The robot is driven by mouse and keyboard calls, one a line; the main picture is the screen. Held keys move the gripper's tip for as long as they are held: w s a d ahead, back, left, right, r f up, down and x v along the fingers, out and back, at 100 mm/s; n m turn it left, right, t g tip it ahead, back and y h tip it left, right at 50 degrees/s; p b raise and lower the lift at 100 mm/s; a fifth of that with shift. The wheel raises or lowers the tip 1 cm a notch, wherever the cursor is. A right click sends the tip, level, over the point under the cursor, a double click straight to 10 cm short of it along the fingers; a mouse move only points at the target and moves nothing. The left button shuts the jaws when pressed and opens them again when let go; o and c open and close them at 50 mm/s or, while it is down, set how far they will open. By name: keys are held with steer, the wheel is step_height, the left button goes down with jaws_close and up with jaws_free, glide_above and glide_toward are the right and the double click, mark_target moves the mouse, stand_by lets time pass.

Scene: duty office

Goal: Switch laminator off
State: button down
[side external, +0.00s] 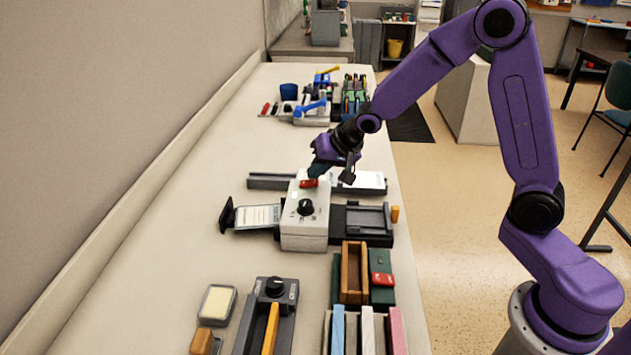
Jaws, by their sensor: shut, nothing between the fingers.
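What looks like the laminator is a white box (305,231) on the bench, with a black round knob (305,208) on its top. A red rocker switch (308,184) sits at the far end of its top. I cannot tell the switch's position. A printed sheet (257,217) lies on the tray at its left side, and a black tray (362,221) is on its right. My gripper (316,172) is shut and empty, with its tips just above or behind the red switch. I cannot tell whether they touch it.
A long dark bar (268,182) lies behind the box. In front are a wooden tray (354,272), a green box with a red part (382,280), and a dark device with a knob and orange bar (270,300). Blue-handled tools (312,108) stand farther back.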

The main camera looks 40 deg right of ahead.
mark_target(313, 182)
steer(key=shift+f, duration=0.2)
steer(key=shift+r, duration=0.1)
stand_by(0.4)
steer(key=shift+a+r, duration=0.1)
steer(key=shift+r, duration=0.6)
steer(key=shift+w+a+r, duration=0.1)
steer(key=shift+r, duration=0.7)
steer(key=shift+w+a+r, duration=0.15)
steer(key=shift+r, duration=0.7)
steer(key=shift+w+a+r, duration=0.1)
steer(key=shift+r, duration=0.7)
steer(key=s+a+n+g, duration=0.25)
steer(key=s+n, duration=0.35)
steer(key=s, duration=0.8)
steer(key=s+a+n+g, duration=0.1)
steer(key=s+n+g, duration=0.35)
steer(key=s, duration=0.95)
steer(key=s+d+f+n+h, duration=0.1)
steer(key=s+d+n, duration=0.4)
steer(key=s, duration=0.5)
steer(key=shift+f+n+h, duration=0.3)
steer(key=shift+f+n, duration=0.05)
steer(key=shift+n, duration=0.5)
